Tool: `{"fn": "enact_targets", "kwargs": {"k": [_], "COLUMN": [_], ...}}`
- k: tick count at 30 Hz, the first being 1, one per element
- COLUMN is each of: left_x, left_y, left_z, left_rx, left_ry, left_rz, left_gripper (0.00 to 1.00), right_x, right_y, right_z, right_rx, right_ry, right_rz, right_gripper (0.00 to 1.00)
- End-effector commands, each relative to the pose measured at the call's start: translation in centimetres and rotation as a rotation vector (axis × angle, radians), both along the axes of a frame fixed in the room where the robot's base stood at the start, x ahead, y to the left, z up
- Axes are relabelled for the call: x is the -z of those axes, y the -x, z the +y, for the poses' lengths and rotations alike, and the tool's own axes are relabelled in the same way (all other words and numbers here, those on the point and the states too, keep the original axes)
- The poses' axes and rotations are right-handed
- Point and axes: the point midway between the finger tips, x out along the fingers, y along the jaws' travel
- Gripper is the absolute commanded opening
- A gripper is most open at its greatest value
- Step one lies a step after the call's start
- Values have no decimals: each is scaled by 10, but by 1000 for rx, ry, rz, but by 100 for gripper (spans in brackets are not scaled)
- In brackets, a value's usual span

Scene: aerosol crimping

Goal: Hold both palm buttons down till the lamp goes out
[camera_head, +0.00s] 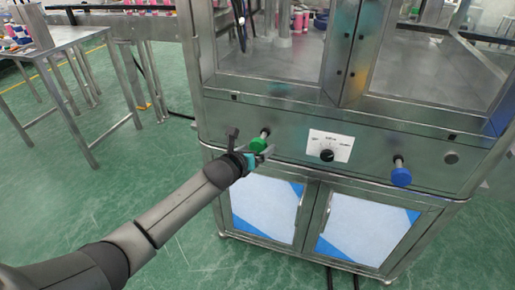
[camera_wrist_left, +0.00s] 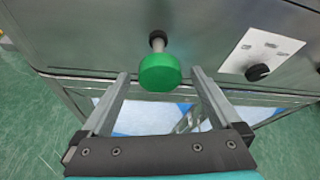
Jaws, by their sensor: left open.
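The green palm button (camera_head: 259,145) sticks out on a short stem from the left part of the machine's steel front panel. My left gripper (camera_head: 250,144) is open at this button. In the left wrist view the green button (camera_wrist_left: 160,73) shows between the two spread finger ends, with a gap on each side. I cannot tell whether anything presses it. The blue palm button (camera_head: 401,177) sticks out at the right of the panel, with no gripper near it. A small dull round fitting (camera_head: 451,158) sits farther right; I cannot tell if it is the lamp. My right gripper is not in view.
A white plate with a black rotary knob (camera_head: 327,155) sits between the buttons and shows right of the green button in the left wrist view. Cabinet doors (camera_head: 268,207) lie below. A steel table (camera_head: 60,45) stands at the back left.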

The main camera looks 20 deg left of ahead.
Motion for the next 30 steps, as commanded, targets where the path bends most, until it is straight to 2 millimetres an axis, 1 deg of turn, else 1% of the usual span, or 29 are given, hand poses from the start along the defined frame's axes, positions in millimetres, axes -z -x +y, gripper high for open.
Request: {"fn": "enact_targets", "kwargs": {"k": [3, 7, 17, 30], "left_x": [2, 4, 4, 4], "left_y": [-7, -11, -12, -11], "left_z": [-1, -2, -2, -2], "left_rx": [-1, 1, 1, 0], "left_ry": [2, 1, 0, 1], "left_rz": [0, 0, 0, 0], "left_gripper": [98, 98, 98, 48], "right_x": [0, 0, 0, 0], "right_y": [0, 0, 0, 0], "right_z": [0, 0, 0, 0], "right_rx": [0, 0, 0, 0], "right_ry": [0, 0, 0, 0], "right_rz": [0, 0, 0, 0], "right_gripper": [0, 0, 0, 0]}}
